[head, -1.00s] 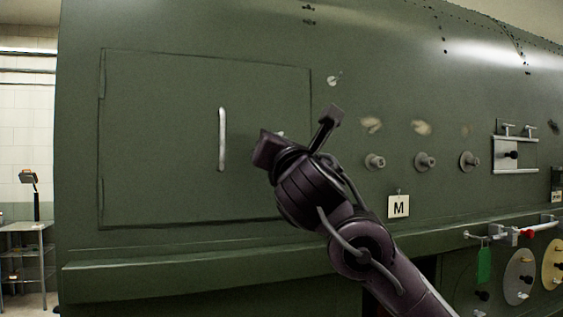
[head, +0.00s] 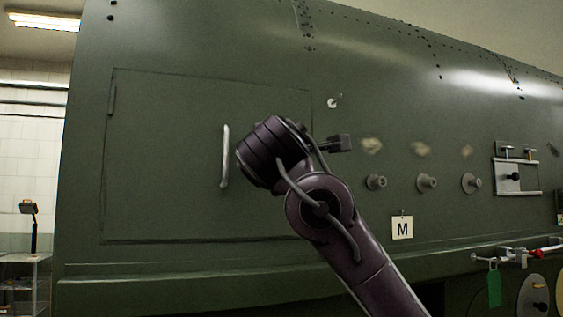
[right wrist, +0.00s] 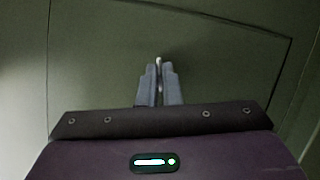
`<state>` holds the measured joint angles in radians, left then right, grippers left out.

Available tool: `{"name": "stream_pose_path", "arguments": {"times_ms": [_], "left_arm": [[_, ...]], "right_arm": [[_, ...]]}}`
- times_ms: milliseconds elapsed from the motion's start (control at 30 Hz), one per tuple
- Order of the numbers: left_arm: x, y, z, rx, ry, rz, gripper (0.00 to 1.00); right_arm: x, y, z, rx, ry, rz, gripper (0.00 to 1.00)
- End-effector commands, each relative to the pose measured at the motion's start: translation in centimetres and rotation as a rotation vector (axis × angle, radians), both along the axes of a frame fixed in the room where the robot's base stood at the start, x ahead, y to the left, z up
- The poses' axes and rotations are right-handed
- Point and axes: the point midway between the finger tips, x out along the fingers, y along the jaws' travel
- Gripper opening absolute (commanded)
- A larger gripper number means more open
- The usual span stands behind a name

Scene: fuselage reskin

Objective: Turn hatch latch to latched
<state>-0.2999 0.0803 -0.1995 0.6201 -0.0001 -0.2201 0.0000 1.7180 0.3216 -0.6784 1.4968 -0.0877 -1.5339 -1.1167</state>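The hatch (head: 165,165) is a flat green panel in the green fuselage side, with a pale vertical handle (head: 225,157). My right arm (head: 325,210) reaches up to the hatch's right edge; its wrist hides the latch and the fingertips in the head view. In the right wrist view my right gripper (right wrist: 160,75) has its two grey fingers close together on a small pale metal piece, which looks like the hatch latch (right wrist: 158,61). The latch's exact angle cannot be made out. My left gripper is not in view.
A small round fitting (head: 334,102) sits above right of the hatch. Several round knobs (head: 427,182), an M tag (head: 402,228) and a metal bracket (head: 516,178) lie to the right. A ledge (head: 180,285) runs below. A green tag (head: 494,288) hangs lower right.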

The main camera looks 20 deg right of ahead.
Motion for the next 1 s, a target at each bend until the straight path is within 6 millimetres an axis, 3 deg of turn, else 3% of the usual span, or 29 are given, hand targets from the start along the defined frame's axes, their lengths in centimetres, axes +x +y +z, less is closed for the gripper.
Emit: {"name": "stream_pose_path", "arguments": {"times_ms": [400,1000], "left_arm": [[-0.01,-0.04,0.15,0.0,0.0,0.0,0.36],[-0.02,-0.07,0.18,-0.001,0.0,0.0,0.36]], "right_arm": [[0.01,0.09,0.08,0.242,0.011,0.0,0.0],[0.04,0.02,0.06,0.3,0.012,-0.001,0.0]]}}
